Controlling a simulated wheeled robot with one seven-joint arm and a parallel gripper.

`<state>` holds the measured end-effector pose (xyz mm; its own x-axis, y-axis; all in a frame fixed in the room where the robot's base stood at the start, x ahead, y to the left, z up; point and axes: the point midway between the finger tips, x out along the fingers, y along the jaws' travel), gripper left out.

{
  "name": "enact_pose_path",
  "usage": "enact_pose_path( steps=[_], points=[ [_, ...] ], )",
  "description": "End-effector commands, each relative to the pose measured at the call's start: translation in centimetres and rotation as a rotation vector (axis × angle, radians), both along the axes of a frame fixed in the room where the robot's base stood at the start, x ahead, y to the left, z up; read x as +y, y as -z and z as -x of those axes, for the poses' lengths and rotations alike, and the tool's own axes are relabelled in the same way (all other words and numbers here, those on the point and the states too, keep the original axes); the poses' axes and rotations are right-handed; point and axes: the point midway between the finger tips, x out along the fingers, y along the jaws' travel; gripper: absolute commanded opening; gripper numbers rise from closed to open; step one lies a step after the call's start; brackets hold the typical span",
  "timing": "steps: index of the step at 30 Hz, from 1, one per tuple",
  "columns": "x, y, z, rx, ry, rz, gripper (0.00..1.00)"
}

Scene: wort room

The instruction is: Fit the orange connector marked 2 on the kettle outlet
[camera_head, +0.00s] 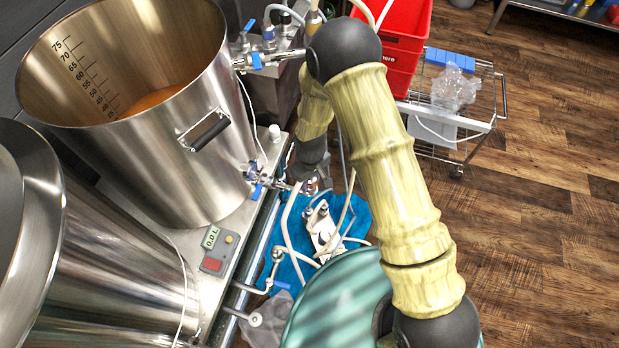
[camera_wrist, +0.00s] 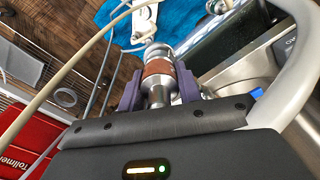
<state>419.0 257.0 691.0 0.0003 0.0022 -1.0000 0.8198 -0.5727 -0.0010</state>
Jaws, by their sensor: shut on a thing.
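My gripper (camera_wrist: 158,88) has its purple fingers shut around a metal connector with an orange-brown band (camera_wrist: 157,68) in the wrist view. A pale hose shows beyond its far end. No number is legible on it. In the head view the large steel kettle (camera_head: 178,150) stands at the left, with an outlet valve with a blue handle (camera_head: 258,181) low on its right side. My arm comes down just right of this valve, and my gripper is mostly hidden there. I cannot tell whether the connector touches the outlet.
A second steel vessel (camera_head: 95,265) stands in front at the left. Hoses and a white device (camera_head: 322,232) lie on a blue cloth (camera_head: 357,212). Red crates (camera_head: 400,35) and a wire cart (camera_head: 480,105) stand behind; floor at right is clear.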

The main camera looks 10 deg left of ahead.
Motion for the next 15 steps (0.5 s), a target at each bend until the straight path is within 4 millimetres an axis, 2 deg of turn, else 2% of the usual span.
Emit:
enact_pose_path(
  steps=[15],
  points=[
    [0.01,0.89,-0.02,-0.001,0.000,-0.001,0.03]
  ],
)
